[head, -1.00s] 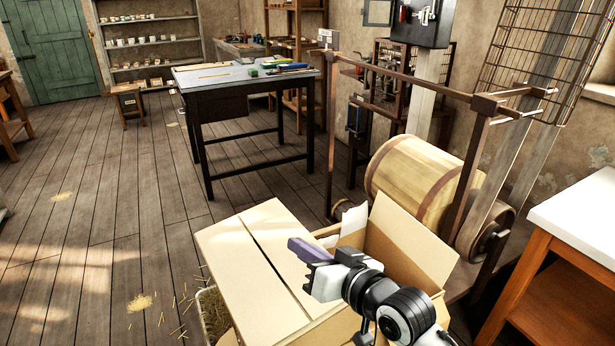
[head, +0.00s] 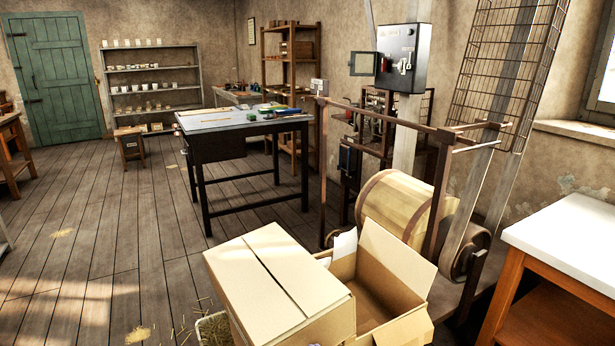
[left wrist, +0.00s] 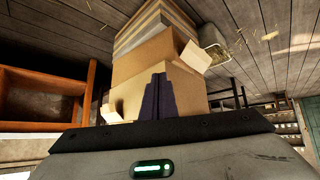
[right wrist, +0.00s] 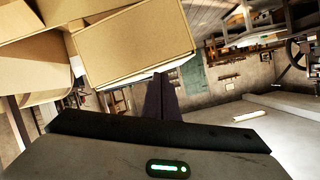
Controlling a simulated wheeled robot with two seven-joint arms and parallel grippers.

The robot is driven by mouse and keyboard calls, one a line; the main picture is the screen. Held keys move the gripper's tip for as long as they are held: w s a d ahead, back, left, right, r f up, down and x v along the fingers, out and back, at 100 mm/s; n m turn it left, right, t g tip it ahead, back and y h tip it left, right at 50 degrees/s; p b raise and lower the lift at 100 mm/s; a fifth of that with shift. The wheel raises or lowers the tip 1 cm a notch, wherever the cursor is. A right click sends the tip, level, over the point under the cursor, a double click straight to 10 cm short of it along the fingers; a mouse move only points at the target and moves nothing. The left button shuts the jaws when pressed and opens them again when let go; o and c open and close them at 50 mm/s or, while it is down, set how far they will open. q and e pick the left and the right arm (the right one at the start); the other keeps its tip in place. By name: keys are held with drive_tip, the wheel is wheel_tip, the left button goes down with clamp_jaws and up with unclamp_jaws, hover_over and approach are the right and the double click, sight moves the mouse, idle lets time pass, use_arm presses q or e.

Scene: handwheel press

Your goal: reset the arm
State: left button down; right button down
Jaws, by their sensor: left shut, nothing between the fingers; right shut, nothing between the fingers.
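My left gripper (left wrist: 160,80) shows in the left wrist view with its dark purple fingers together and nothing between them. Cardboard boxes (left wrist: 150,52) lie beyond its fingertips. My right gripper (right wrist: 160,80) shows in the right wrist view, its fingers also together and empty. A large cardboard box (right wrist: 130,45) is beyond and left of its tips. Whether either gripper touches a box cannot be told. A dark spoked wheel (right wrist: 298,52) is at the right edge of the right wrist view.
A closed carton (head: 285,280) and an open carton (head: 345,270) stand at the front. Behind them is a wooden drum (head: 400,210) in a frame. A white-topped table (head: 570,235) is at right, a dark workbench (head: 240,123) farther back. The floor at left (head: 90,240) is mostly clear.

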drive_tip(key=s+d+f+g+h, duration=0.1)
drive_tip(key=s+d+f, duration=0.3)
drive_tip(key=s+f, duration=0.2)
drive_tip(key=s+d+f+g+h, duration=0.1)
drive_tip(key=s+d+f, duration=0.4)
drive_tip(key=s, duration=0.5)
drive_tip(key=s+d+f+g+h, duration=0.1)
drive_tip(key=s+d+f+h, duration=0.2)
drive_tip(key=s+d+f, duration=0.2)
drive_tip(key=s+f, duration=0.3)
drive_tip(key=f, duration=0.1)
drive_tip(key=shift+d+f, duration=0.25)
